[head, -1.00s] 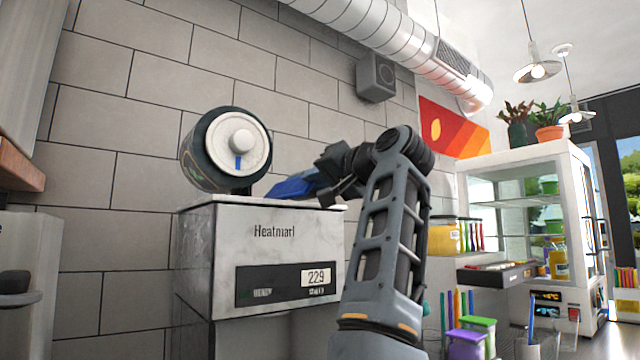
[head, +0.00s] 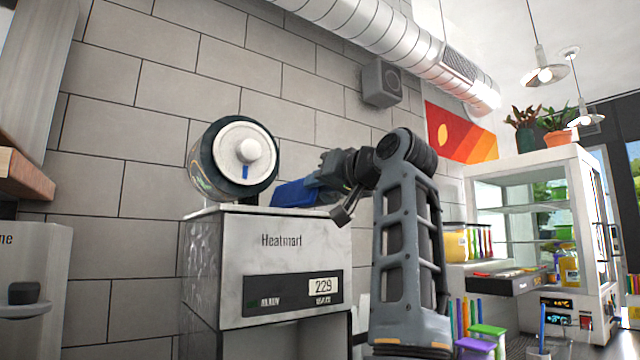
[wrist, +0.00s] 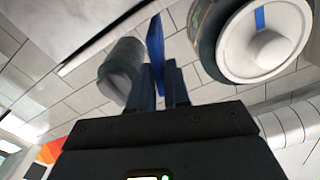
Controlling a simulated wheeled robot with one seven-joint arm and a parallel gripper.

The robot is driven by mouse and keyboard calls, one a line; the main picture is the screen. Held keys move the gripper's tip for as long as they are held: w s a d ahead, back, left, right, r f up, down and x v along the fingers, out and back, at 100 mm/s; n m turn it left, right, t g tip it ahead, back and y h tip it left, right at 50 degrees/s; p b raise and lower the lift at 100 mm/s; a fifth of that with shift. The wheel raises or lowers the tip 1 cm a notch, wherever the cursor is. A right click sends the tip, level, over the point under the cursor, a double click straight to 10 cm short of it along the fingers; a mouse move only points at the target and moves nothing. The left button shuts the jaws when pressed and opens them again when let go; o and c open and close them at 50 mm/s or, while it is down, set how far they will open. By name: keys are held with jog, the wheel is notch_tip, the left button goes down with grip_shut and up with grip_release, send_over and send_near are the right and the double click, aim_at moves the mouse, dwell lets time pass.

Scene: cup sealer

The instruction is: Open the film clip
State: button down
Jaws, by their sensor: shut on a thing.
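The cup sealer (head: 270,228) is a pale box labelled Heatmart with a film roll (head: 202,165) on top. The roll has a white end disc and knob and shows large at the upper right of the wrist view (wrist: 265,45). A blue flat piece (head: 290,193), which looks like the film clip, is on top behind the roll. In the wrist view, the blue piece (wrist: 155,40) stands between my fingertips. My gripper (wrist: 161,72) is shut on it. In the head view, my gripper (head: 322,190) is beside its right end, and the contact is partly hidden.
A tiled wall stands close behind the sealer. A grey cylinder (wrist: 122,68) is left of my fingers in the wrist view. A glass cabinet (head: 540,210) and shelves with jars are at the right. The space above the sealer's right side is open.

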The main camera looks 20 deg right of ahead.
jog(key=c, duration=1.2)
grip_release()
jog(key=shift+b+v, duration=0.7)
jog(key=shift+v, duration=3.15)
